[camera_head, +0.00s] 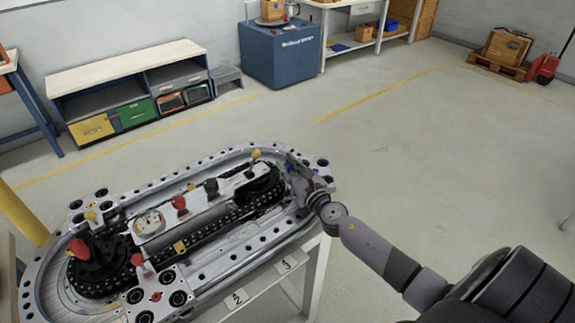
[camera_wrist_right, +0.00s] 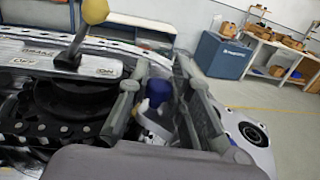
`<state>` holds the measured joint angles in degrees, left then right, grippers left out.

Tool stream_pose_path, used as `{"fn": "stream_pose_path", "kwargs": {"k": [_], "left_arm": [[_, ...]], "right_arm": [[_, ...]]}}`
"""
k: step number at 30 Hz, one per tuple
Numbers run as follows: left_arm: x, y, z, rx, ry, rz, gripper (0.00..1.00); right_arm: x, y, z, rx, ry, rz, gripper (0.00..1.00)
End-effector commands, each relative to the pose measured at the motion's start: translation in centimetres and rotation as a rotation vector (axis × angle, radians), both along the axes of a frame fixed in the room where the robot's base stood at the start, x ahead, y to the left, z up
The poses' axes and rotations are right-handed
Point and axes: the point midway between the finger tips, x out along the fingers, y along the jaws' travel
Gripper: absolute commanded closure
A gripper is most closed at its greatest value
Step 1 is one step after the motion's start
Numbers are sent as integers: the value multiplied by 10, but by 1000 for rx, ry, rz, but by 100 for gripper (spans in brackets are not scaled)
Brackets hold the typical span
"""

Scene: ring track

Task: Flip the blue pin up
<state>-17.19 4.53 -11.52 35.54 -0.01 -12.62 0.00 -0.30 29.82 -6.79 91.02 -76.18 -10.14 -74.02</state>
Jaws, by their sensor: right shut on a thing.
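The blue pin (camera_wrist_right: 158,92) shows in the right wrist view, between the two fingers of my right gripper (camera_wrist_right: 158,72). Its blue knob tops a pale bracket-like part. My right gripper (camera_head: 299,178) is at the right end of the ring track (camera_head: 225,262) in the head view, shut on the blue pin. In the head view the gripper and wrist mostly hide the pin. Whether the pin points up or is tilted is hard to tell. My left gripper is not in view.
A yellow-knobbed lever (camera_wrist_right: 95,14) stands close left of the gripper. A black knob (camera_head: 211,187) and a red knob (camera_head: 180,204) rise from the track's middle panel. The floor (camera_head: 400,150) right of the track is clear. A blue cabinet (camera_head: 281,55) stands behind.

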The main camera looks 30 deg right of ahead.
Motion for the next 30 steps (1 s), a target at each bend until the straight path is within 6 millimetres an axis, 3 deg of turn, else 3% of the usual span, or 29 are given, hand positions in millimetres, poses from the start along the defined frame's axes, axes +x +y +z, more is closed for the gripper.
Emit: {"fn": "stream_pose_path", "kwargs": {"k": [6,15,16,25,30], "left_arm": [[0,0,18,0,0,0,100],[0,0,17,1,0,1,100],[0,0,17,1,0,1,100],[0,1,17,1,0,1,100],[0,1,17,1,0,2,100]], "right_arm": [[0,-1,20,-1,-1,-1,100],[1,-1,20,0,-4,-1,100],[1,-1,20,0,-4,-1,79],[0,0,19,0,-2,-1,59],[0,0,18,1,-1,0,59]]}}
